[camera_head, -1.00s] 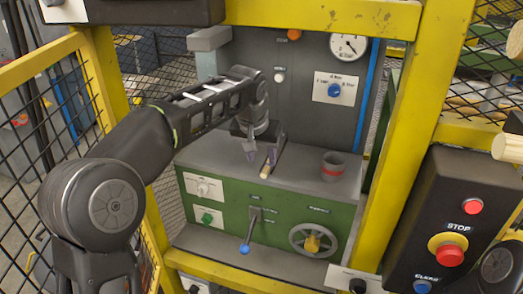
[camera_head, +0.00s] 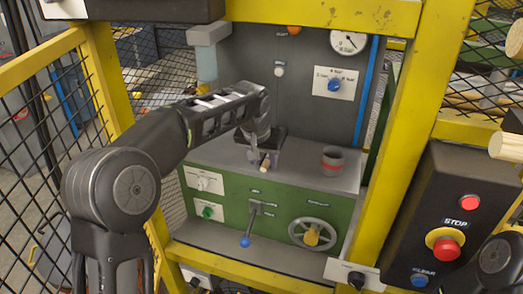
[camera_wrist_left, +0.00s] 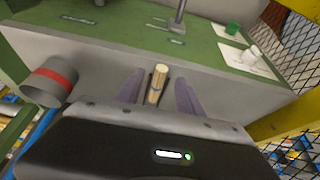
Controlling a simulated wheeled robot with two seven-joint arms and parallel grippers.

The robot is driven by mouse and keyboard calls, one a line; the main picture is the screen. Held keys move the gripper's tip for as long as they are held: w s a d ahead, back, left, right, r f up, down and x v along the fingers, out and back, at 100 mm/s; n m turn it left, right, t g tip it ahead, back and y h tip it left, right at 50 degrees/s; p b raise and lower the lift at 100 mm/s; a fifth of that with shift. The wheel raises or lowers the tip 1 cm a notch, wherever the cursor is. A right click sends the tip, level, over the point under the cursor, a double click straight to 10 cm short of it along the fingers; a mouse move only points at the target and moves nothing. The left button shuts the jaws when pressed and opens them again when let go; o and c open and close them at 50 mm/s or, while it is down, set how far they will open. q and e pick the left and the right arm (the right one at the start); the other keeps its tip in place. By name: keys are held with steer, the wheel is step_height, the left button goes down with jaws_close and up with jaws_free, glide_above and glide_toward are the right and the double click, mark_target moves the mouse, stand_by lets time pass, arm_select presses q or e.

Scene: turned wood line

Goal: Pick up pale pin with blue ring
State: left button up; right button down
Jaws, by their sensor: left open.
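The pale wooden pin (camera_head: 265,164) lies on the grey top of the green machine, near its front edge in the head view. In the left wrist view the pin (camera_wrist_left: 158,80) lies between my two fingers, with a bluish mark low on it that is too small to read clearly as a ring. My left gripper (camera_head: 263,159) is open, with a finger on either side of the pin. In the left wrist view my left gripper (camera_wrist_left: 158,93) shows gaps between the fingers and the pin.
A grey cup with a red band (camera_head: 332,161) stands right of the pin, and also shows in the left wrist view (camera_wrist_left: 49,80). A lever (camera_head: 248,229) and handwheel (camera_head: 312,234) are on the green front. Yellow posts (camera_head: 402,125) frame the opening.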

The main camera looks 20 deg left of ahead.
arm_select(q)
steer(key=shift+x, duration=0.9)
steer(key=shift+c, duration=0.2)
jaws_close()
